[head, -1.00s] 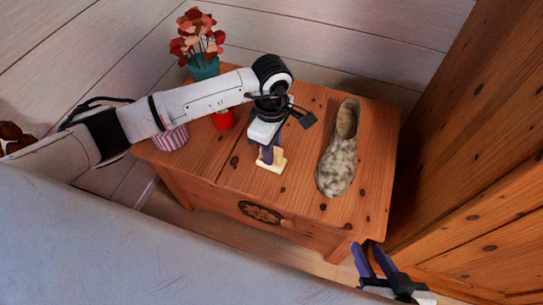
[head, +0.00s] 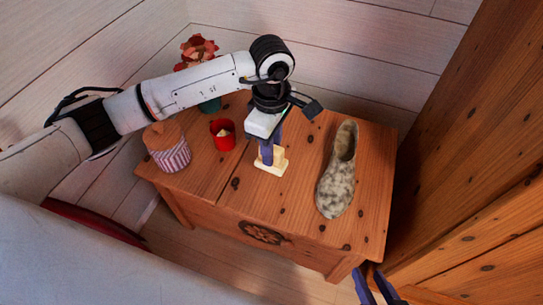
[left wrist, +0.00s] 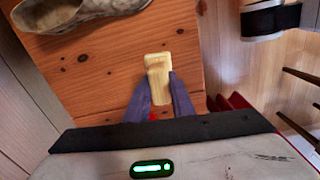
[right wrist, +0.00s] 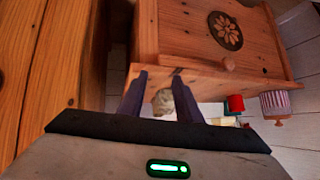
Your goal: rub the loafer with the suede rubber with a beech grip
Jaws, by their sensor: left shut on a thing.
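The loafer (head: 338,178), mottled grey and cream, lies on the right part of the wooden cabinet top, opening toward the back. Its edge also shows in the left wrist view (left wrist: 75,14). The suede rubber (head: 272,168) is a pale yellowish block with a light grip, left of the loafer and apart from it. My left gripper (head: 269,153) points down, shut on the rubber's grip; the rubber also shows in the left wrist view (left wrist: 158,76). I cannot tell whether it touches the wood. My right gripper (right wrist: 160,100) is open and empty, low in front of the cabinet.
The cabinet (head: 225,198) also bears a red cup (head: 223,140), a striped jar with a wooden lid (head: 172,156) and a flower bunch (head: 197,50) partly behind my left arm. A tall wooden piece (head: 480,190) stands at the right. Bare wood lies between rubber and loafer.

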